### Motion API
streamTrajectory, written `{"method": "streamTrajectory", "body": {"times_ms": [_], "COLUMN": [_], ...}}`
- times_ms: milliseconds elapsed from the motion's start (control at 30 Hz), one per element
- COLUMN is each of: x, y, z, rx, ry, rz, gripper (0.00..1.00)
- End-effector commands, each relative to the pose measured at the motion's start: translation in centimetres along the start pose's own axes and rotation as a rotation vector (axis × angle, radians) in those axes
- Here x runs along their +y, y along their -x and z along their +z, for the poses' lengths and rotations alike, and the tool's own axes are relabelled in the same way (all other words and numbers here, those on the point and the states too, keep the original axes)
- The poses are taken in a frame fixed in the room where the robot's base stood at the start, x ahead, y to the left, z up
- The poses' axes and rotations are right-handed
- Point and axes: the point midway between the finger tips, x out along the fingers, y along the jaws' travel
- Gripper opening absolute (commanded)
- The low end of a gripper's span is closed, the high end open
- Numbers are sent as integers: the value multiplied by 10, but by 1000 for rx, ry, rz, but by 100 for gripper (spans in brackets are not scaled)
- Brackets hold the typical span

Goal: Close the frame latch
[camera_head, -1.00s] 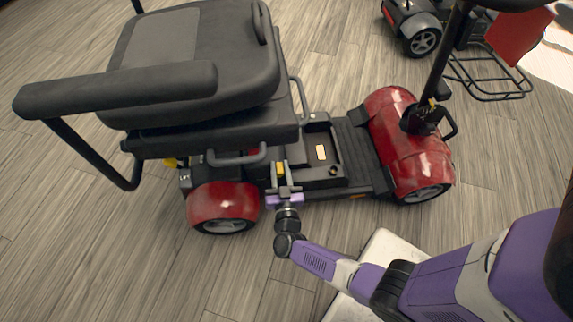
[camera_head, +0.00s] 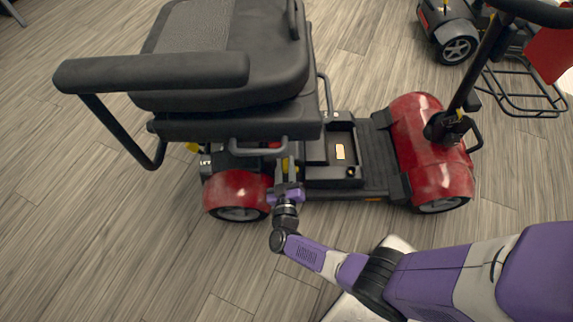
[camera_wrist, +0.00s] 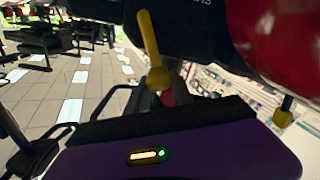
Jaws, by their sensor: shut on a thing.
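The scooter (camera_head: 435,147) is red and black and stands side-on, with its seat at left. The frame latch (camera_wrist: 149,45) is a yellow lever with a rounded end, upright in the middle of the wrist view. In the head view, a small yellow part (camera_head: 288,163) shows under the seat, just beyond my gripper. My gripper (camera_head: 287,187) is at the scooter's near side, right of the rear wheel, and is shut on the latch. The exact contact is hidden by the gripper body.
The seat (camera_head: 210,80) and its armrest (camera_head: 150,71) overhang the area above and left of my gripper. The red rear fender (camera_head: 238,190) is close at left. A second scooter (camera_head: 450,35) stands at top right. The near floor at left is clear.

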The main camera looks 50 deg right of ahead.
Motion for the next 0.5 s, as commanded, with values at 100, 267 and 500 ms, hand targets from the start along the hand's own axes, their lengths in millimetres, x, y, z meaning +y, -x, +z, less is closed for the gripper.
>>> {"method": "streamTrajectory", "body": {"times_ms": [100,267,500], "x": [-2,-2,-2], "y": [1,1,1], "z": [2,2,1], "rx": [-2,-3,-2], "ry": [6,6,4], "rz": [-7,-8,-7], "gripper": [0,0,49]}}
